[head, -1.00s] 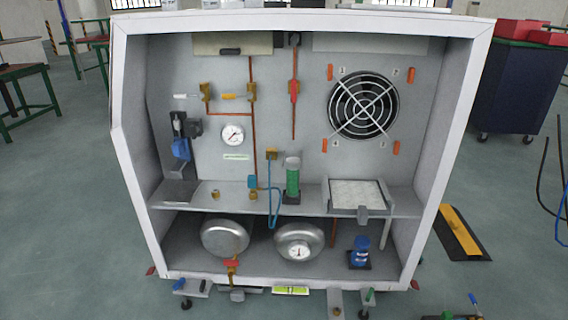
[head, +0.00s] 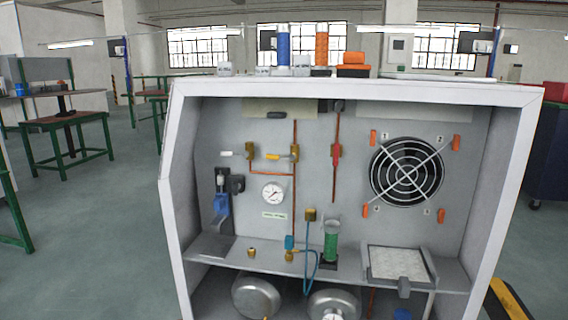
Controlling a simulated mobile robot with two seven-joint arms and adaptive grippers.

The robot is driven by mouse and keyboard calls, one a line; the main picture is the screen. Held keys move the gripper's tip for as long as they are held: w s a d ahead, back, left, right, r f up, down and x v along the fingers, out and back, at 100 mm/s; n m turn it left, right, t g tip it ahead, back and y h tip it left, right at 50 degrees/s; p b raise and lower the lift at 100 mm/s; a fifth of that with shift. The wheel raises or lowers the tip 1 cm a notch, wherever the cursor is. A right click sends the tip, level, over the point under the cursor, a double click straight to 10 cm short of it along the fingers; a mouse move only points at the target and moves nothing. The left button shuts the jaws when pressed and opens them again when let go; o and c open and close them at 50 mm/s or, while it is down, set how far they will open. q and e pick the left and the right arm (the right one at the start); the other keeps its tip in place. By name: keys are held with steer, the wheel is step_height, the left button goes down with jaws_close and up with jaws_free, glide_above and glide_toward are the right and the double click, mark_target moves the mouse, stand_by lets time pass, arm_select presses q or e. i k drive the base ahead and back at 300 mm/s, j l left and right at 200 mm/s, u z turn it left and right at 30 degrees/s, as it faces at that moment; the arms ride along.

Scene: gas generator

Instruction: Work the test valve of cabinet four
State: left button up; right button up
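An open white-framed cabinet (head: 360,92) fills the middle and right of the head view. No readable number shows on its frame. On its back panel are a brass valve with a white lever (head: 232,153) pointing left, a brass valve with a yellow lever (head: 280,156) pointing left, and a red-handled valve (head: 336,155) on a vertical copper pipe. A round gauge (head: 273,194) with a small label (head: 273,215) sits below the first two. I cannot read which valve is the test valve. Neither of my grippers is in view.
A guarded fan (head: 407,172), a green cylinder (head: 331,241) and round tanks (head: 256,296) are inside the cabinet. Blue (head: 284,48) and orange items stand on its top. A green-framed table (head: 72,130) stands at the left. Floor left of the cabinet is clear.

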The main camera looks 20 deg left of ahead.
mark_target(292, 157)
steer(key=i+l, duration=0.1)
steer(key=i, duration=0.3)
steer(key=i+l, duration=0.15)
steer(key=i, duration=0.3)
